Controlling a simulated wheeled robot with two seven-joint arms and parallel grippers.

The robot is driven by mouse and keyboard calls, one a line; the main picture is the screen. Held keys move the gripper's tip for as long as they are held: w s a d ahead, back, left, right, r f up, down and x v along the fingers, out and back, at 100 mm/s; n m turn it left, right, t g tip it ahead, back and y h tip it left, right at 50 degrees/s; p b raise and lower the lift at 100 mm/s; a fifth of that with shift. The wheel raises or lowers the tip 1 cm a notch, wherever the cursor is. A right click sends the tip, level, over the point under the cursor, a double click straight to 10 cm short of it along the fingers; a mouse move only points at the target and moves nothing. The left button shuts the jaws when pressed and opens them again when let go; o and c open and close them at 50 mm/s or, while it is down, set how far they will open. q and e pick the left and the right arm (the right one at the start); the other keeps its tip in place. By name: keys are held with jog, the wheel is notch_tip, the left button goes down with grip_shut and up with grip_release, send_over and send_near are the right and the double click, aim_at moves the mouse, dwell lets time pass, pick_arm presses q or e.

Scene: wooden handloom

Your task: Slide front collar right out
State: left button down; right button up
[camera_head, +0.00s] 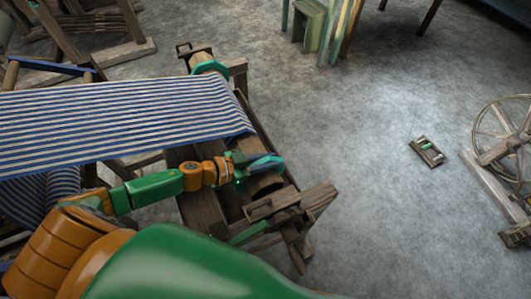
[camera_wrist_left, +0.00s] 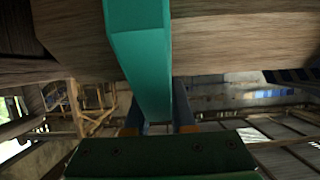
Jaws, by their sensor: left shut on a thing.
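The teal front collar (camera_head: 264,162) sits around the near right end of the wooden beam (camera_head: 266,183) of the loom. My left gripper (camera_head: 243,171) reaches it from the left and is shut on the collar. In the left wrist view the teal collar (camera_wrist_left: 143,55) runs down across the wood grain of the beam (camera_wrist_left: 235,40). Its lower end lies between my left fingers (camera_wrist_left: 160,115). A second teal collar (camera_head: 210,67) is on the far end of the loom, with no gripper near it. My right gripper is not in view.
Blue-and-white striped cloth (camera_head: 120,125) stretches across the loom to the left. A wooden end frame (camera_head: 318,200) stands close to the right of the collar. Open floor (camera_head: 360,190) lies beyond, with a small wooden tool (camera_head: 427,152) and a spinning wheel (camera_head: 503,145) farther right.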

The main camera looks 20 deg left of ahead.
pick_arm(q)
jog(key=c, duration=0.8)
grip_release()
jog(key=shift+s+d+f, duration=0.1)
jog(key=shift+s+d, duration=0.05)
jog(key=shift+o, duration=0.2)
jog(key=shift+d, duration=0.15)
jog(key=shift+s+a+r, duration=0.2)
jog(key=shift+s+a, duration=0.1)
jog(key=shift+a, duration=0.1)
jog(key=v, duration=0.6)
jog(key=shift+s+r, duration=0.1)
jog(key=shift+r, duration=0.05)
jog(key=shift+r, duration=0.1)
